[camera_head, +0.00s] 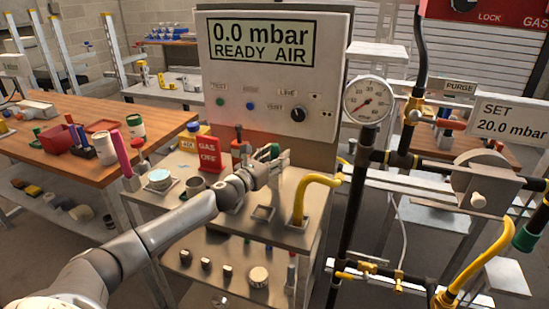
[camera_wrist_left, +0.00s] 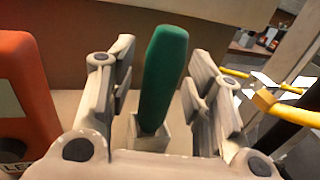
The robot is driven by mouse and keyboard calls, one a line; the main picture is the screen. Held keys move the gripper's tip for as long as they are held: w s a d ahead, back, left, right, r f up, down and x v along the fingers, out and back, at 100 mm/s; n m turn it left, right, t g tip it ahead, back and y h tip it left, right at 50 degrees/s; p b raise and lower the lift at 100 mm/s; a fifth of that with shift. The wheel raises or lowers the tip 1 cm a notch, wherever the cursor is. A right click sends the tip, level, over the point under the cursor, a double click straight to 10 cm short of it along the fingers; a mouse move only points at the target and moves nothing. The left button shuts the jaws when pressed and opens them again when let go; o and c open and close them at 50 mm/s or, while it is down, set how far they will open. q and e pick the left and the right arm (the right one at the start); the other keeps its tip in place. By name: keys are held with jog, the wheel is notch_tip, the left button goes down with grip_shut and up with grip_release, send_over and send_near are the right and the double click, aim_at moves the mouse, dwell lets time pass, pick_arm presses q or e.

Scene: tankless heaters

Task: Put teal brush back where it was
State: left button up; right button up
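The teal brush (camera_wrist_left: 165,75) shows in the left wrist view as a dark green-teal handle standing nearly upright. Its lower end is in a small grey square holder (camera_wrist_left: 150,140). My left gripper (camera_wrist_left: 160,88) has its fingers apart, one on each side of the handle, with a visible gap at least on the left. In the head view my left gripper (camera_head: 271,160) is over the back of the steel cart top, and the brush's green top (camera_head: 275,150) shows at its fingers. The brush's lower end is hidden. My right gripper is not in view.
The control panel (camera_head: 270,75) rises behind. A wooden bench (camera_head: 165,118) is at left.

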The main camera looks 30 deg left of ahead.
pick_arm(q)
jog(key=shift+r, duration=0.2)
jog(key=shift+s+f, duration=0.1)
jog(key=shift+s, duration=0.1)
jog(key=s+b, duration=0.1)
jog(key=s, duration=1)
jog(key=shift+s+b, duration=0.3)
jog(key=shift+b, duration=0.05)
jog(key=shift+a, duration=0.1)
